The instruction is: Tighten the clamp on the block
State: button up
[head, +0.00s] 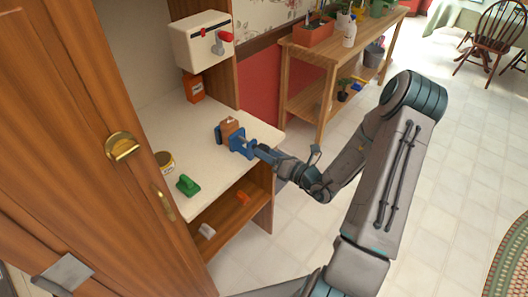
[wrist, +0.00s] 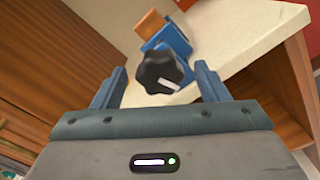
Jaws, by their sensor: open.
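A blue clamp (head: 240,148) stands on the cream worktop with a wooden block (head: 229,129) in it. In the wrist view the clamp (wrist: 172,42) shows blue behind its black knob (wrist: 160,72), which has a white mark, and the orange-brown block (wrist: 150,24) shows beyond. My gripper (head: 258,150) reaches in from the right at the clamp's near end. In the wrist view my gripper (wrist: 160,88) is open, with one finger on each side of the knob and a gap at both sides. Whether the clamp's jaws touch the block cannot be told.
The worktop (head: 180,135) also holds a green tool (head: 187,185), a small jar (head: 165,162) and an orange container (head: 193,87). A white box with a red handle (head: 203,42) is above. A wooden cabinet door (head: 75,130) stands at the left. A plant bench (head: 330,60) is behind.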

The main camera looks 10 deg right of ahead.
jog(key=b+v, duration=0.1)
jog(key=v, duration=1)
jog(key=shift+s+d+b, duration=0.15)
jog(key=shift+s+b, duration=0.1)
jog(key=shift+b, duration=0.15)
dwell(0.6)
